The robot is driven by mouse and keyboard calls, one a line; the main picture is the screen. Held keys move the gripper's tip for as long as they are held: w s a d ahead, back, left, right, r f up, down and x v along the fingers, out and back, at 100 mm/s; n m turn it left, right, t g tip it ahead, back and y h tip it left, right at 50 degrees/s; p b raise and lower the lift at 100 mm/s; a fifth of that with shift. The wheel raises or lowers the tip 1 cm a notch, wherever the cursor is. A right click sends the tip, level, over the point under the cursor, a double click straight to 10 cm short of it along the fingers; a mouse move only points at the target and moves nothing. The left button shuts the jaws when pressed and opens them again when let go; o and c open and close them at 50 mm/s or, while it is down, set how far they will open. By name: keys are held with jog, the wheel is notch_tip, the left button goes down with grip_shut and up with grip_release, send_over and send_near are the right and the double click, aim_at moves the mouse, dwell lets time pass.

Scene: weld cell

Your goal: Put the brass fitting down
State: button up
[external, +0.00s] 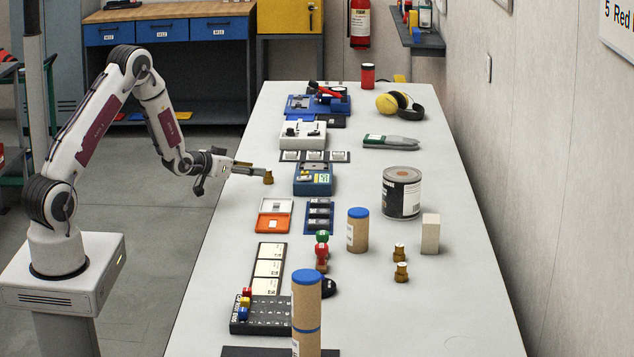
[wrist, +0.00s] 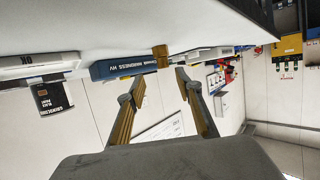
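A small brass fitting (external: 268,177) stands near the left edge of the white bench, beside the blue meter. In the wrist view, which is upside down, the fitting (wrist: 161,56) sits against the bench top, just beyond and between my fingertips. My gripper (external: 254,169) is low over the bench edge, pointing right toward the fitting. In the wrist view my gripper's two fingers (wrist: 159,80) are spread apart with a clear gap, and nothing is held between them. Two more brass fittings, one behind (external: 399,252) and one in front (external: 401,272), stand at the right of the bench.
A blue-and-yellow meter (external: 313,180) is right of the fitting. Orange and white trays (external: 274,216) lie nearer. A paint can (external: 402,193), a cardboard tube (external: 358,230) and a pale block (external: 430,234) stand at right. The bench's near right is clear.

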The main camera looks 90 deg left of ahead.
aim_at(268, 176)
jog(key=shift+s+a+x, duration=0.1)
jog(key=shift+a+x, duration=0.05)
jog(key=shift+x, duration=0.55)
jog(key=shift+s+a+x, duration=0.1)
jog(key=shift+s+x, duration=0.05)
jog(key=shift+x, duration=1.75)
grip_shut()
